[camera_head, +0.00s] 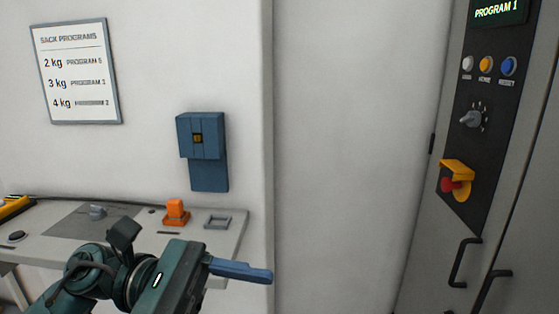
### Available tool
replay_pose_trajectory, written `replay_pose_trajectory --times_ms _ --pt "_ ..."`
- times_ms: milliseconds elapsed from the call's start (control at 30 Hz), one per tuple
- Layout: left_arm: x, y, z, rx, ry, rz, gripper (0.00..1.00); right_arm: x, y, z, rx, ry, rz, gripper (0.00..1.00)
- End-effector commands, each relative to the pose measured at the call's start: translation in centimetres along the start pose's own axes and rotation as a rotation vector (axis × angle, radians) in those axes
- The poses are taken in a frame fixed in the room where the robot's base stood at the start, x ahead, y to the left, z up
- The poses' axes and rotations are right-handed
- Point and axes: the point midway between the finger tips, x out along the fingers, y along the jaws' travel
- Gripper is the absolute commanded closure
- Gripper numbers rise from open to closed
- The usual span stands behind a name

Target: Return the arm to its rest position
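My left arm comes in from the bottom left, green and dark. Its gripper (240,270) points right, with blue fingers seen side-on in front of the pale wall. The fingers overlap in this view, so their opening cannot be told. Nothing is seen hanging from or held at the fingertips. The gripper is in front of the table's right end and apart from the control panel (468,140) at the right. My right arm and gripper are not in view.
The grey cabinet's panel has a lit "PROGRAM 1" display (498,10), buttons, a selector knob (470,118) and a red stop button (450,186). A table (226,240) bears an orange item (175,212). A blue box (202,137) and a sack-program sign (76,71) hang on the wall.

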Motion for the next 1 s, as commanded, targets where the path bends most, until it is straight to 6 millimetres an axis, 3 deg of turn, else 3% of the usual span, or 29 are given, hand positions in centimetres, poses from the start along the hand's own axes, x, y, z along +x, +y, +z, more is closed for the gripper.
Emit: replay_pose_trajectory --times_ms 67,167,267,300,367,433,567,600,700,800,900,1000 --pt "0.1 1.6 0.2 -0.326 -0.221 0.157 0.44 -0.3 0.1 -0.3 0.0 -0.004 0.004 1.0" --pt "-1.5 3.9 -1.3 -0.755 -0.5 0.345 0.44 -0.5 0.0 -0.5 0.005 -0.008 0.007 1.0" --pt "-4.2 5.2 -5.2 -1.191 -0.794 0.524 0.44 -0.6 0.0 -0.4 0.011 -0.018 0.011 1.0" --pt "-5.4 5.2 -7.5 -1.366 -0.919 0.594 0.44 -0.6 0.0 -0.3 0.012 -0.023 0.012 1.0" --pt "-7.2 4.4 -11.4 -1.62 -1.112 0.7 0.44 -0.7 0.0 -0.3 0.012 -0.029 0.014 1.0" --pt "-8.8 2.2 -16.1 -1.888 -1.341 0.817 0.44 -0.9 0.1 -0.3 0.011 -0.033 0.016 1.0" --pt "-10.4 -4.0 -23.5 -2.264 -1.744 1.006 0.44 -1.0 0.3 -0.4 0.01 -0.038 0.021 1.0" --pt "-10.5 -6.1 -25.3 2.297 1.819 -1.036 0.44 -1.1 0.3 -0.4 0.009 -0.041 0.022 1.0" --pt "-10.3 -11.1 -28.6 2.014 1.706 -0.945 0.44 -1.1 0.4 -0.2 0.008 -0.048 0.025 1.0" --pt "-9.9 -15.0 -30.4 1.82 1.631 -0.888 0.44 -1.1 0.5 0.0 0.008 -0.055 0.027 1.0" --pt "-9.5 -17.1 -31.2 1.712 1.59 -0.855 0.44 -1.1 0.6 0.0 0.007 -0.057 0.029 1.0" --pt "-9.4 -18.0 -31.5 1.672 1.574 -0.843 0.44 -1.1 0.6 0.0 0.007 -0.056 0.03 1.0"
